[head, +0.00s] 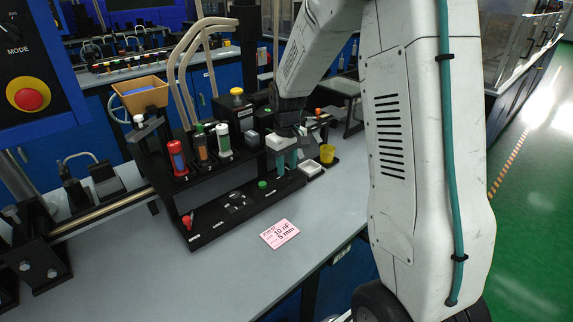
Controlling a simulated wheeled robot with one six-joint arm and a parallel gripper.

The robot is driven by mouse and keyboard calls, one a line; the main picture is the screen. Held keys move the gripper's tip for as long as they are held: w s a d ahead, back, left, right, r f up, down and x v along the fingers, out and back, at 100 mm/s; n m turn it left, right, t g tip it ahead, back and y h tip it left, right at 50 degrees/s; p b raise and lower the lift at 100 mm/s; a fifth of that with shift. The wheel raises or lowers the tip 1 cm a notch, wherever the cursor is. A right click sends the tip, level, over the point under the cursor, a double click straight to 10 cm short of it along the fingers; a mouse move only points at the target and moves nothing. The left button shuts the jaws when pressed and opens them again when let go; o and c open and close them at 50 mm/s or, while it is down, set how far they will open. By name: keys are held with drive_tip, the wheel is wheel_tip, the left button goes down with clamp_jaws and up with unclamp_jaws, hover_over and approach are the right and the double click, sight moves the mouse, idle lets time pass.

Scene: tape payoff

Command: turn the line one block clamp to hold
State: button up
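A black fixture (218,238) stands on the grey bench. Its low front strip carries a red knob (186,221) at the left, a dark round part (236,201) in the middle and a green knob (262,185) further right. The labels are too small to read, so I cannot tell which part is the line one block clamp or how it is set. My gripper (286,161), white with teal fingers, points down over the right end of the fixture, right of the green knob. The fingertip gap is too small to judge, and I see nothing clearly held.
Red, brown and white-green cylinders (177,158) stand in the fixture's upper rack. A yellow cup (327,153) and a small white tray (309,168) sit right of my gripper. A pink card (280,234) lies on the clear bench front. An orange bin (141,93) stands at left.

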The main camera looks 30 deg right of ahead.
sight(287, 168)
wheel_tip(287, 168, up, 8)
drive_tip(key=shift+f, duration=0.2)
idle(0.6)
drive_tip(key=s+a+r, duration=0.3)
drive_tip(key=s+a, duration=0.1)
drive_tip(key=s, duration=0.6)
drive_tip(key=s+a+r+m+t, duration=0.1)
drive_tip(key=s+a+r, duration=0.2)
drive_tip(key=s, duration=0.7)
drive_tip(key=s+a+r+m, duration=0.1)
drive_tip(key=s+a+r, duration=0.2)
drive_tip(key=s, duration=0.7)
drive_tip(key=shift+s+a+r, duration=0.15)
drive_tip(key=shift+s+a, duration=0.25)
drive_tip(key=shift+a, duration=0.45)
drive_tip(key=shift+c, duration=0.3)
